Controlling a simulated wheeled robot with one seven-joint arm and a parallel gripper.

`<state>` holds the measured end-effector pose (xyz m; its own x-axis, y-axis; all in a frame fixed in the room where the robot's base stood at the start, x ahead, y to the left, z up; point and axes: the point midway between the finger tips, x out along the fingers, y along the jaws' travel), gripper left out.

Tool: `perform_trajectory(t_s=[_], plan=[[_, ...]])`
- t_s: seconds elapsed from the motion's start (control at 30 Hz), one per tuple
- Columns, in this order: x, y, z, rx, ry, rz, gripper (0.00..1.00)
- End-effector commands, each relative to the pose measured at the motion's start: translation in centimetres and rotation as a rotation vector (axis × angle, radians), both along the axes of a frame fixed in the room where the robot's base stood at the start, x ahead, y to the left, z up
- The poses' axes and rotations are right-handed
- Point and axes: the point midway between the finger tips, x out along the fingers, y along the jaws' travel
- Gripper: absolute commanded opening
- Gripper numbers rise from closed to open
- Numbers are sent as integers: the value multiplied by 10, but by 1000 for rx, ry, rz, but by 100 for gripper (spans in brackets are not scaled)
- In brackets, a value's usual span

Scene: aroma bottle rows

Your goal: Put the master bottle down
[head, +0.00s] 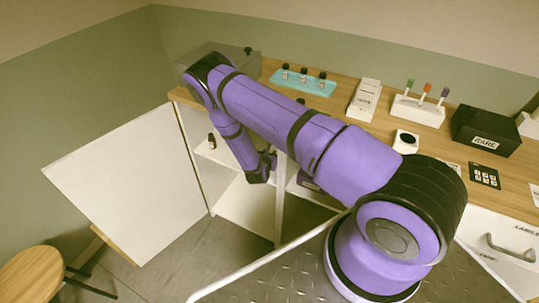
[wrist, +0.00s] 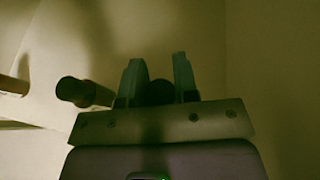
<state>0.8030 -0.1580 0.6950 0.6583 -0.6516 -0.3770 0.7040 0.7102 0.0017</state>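My gripper (head: 264,163) reaches down into the open cabinet (head: 279,205) under the counter, and its fingers are mostly hidden in the head view. In the wrist view the two fingers (wrist: 157,78) stand apart with a dark round bottle top (wrist: 160,93) filling the gap between them. I take this to be the master bottle, held between the fingers; its lower part is hidden. Whether it touches the surface below cannot be told. Another dark-capped bottle (wrist: 78,91) lies to the left of the fingers, apart from them. A small brown bottle (head: 212,141) stands on the cabinet's upper shelf.
The cabinet door (head: 130,185) hangs open at left, near a wooden stool (head: 32,277). On the counter are a teal tray (head: 318,88) with small bottles, a white rack (head: 416,110) with coloured-topped items and a black RARE box (head: 487,128). Cabinet walls are close around my gripper.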

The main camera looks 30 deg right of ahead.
Motion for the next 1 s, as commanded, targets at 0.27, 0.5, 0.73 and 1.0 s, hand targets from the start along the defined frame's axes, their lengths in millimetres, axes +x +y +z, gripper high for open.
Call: perform_trajectory(t_s=[0.27,0.5,0.73,1.0], plan=[[0,0,0,0,0,0,54],[-3,3,3,1,0,1,54],[-27,28,17,1,2,2,54],[-61,61,37,0,2,2,54]])
